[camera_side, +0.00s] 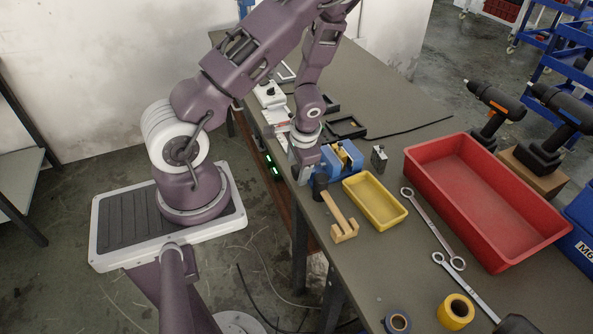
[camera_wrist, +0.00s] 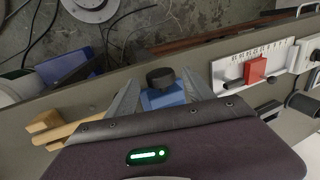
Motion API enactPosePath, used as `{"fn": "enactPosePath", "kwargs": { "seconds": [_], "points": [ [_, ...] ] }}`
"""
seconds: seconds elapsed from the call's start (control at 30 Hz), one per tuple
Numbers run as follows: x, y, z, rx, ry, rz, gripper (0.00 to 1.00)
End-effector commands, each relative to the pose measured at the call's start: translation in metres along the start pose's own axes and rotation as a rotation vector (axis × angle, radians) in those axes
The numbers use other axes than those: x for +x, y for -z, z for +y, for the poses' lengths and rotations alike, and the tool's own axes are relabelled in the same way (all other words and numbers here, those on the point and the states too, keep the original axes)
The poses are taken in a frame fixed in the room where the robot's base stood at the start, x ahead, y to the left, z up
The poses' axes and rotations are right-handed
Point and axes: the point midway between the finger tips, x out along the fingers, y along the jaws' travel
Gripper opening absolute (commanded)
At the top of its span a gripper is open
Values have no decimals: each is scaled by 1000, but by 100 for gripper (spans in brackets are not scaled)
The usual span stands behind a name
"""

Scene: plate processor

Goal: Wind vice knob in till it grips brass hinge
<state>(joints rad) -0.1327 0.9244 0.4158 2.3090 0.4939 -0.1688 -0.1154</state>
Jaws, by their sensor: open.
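The blue vice (camera_side: 338,168) stands near the table edge, and part of it shows in the wrist view (camera_wrist: 166,97). Its black knob (camera_wrist: 160,77) faces the edge and shows in the side view too (camera_side: 320,186). The brass hinge (camera_side: 345,157) is a yellow piece at the vice's jaws; whether the jaws touch it I cannot tell. In the wrist view my gripper (camera_wrist: 159,82) is open, one finger on each side of the knob, with gaps visible. In the side view my gripper (camera_side: 308,171) is right beside the vice and partly hides it. The hinge is hidden in the wrist view.
A wooden tool (camera_side: 340,220) lies close to the knob. A yellow tray (camera_side: 390,218), a small grey block (camera_side: 379,158) and a red bin (camera_side: 440,157) stand to the right. A white scale with a red slider (camera_wrist: 256,70) is at the right in the wrist view.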

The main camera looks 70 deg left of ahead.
Motion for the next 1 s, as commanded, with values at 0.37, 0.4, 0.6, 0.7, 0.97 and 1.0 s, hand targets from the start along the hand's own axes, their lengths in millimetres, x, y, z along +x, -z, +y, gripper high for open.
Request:
{"fn": "enactPosePath", "kwargs": {
  "seconds": [0.37, 0.4, 0.6, 0.7, 0.97, 1.0],
  "points": [
    [-45, 0, 0, 1, -1, 0, 61],
    [-45, 0, 0, 1, -1, 0, 61],
    [-43, -2, -1, -3, -15, -8, 63],
    [-38, -5, -2, -9, -88, -29, 63],
    [-43, -1, -20, -5, -255, -7, 63],
    [-44, 0, -22, -4, -263, -2, 63]
  ]
}}
